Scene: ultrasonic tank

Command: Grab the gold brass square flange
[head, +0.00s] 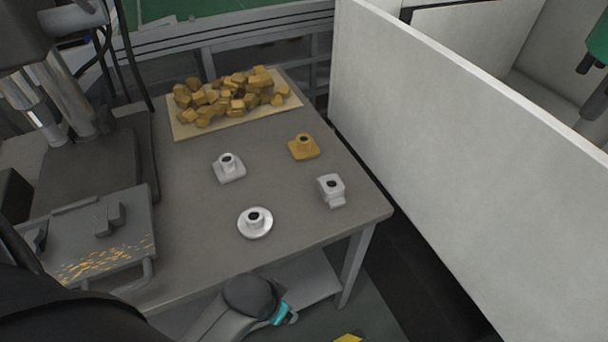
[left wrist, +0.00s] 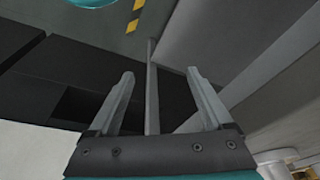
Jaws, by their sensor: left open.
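The gold brass square flange (head: 303,147) lies on the grey table near its right edge, with its round collar facing up. My left gripper (left wrist: 160,74) is open and empty in the left wrist view. In the head view, part of my left gripper (head: 286,314) shows at the bottom, in front of the table's near edge and well apart from the flange. The flange does not show in the left wrist view. My right gripper is not in view.
A silver square flange (head: 229,168), a silver round flange (head: 255,223) and another silver part (head: 331,190) stand near the gold one. A tray (head: 187,130) of brass pieces lies behind. A machine stands left; a pale panel (head: 430,130) rises right.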

